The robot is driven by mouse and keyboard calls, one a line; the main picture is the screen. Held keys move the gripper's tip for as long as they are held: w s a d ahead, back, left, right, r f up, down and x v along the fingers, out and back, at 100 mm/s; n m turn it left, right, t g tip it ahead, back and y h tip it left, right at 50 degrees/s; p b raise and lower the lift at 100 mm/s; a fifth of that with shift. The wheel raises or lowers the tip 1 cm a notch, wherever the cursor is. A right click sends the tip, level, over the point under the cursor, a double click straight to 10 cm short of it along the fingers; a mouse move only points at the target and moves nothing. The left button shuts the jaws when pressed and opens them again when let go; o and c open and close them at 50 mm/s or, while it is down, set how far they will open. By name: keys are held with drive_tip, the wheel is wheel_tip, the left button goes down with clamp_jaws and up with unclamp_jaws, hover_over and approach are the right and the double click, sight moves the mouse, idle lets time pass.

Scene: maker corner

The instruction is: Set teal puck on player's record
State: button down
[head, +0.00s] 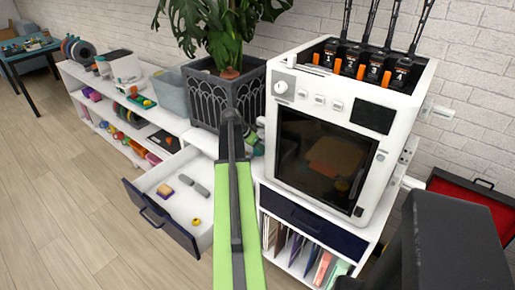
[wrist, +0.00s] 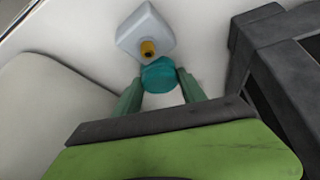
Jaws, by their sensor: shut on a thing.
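In the wrist view, my gripper (wrist: 161,80) is shut on the teal puck (wrist: 159,74), with a green finger on each side of it. The puck is held above or at a white surface; I cannot tell whether it touches it. Just beyond it is a pale grey-white object with a yellow tip (wrist: 148,48).
A dark planter (head: 204,100) with a leafy plant stands on the white shelf unit. A white 3D printer (head: 399,185) stands to the right. An open drawer (head: 176,207) with small items juts out at the left. Bare wooden floor (head: 60,215) lies farther left.

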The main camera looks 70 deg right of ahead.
drive_tip(key=c, duration=0.7)
unclamp_jaws()
drive_tip(key=shift+f, duration=0.1)
drive_tip(key=shift+o, duration=0.2)
drive_tip(key=shift+r, duration=0.25)
drive_tip(key=p+v, duration=1)
drive_tip(key=v, duration=0.2)
drive_tip(key=shift+f, duration=0.1)
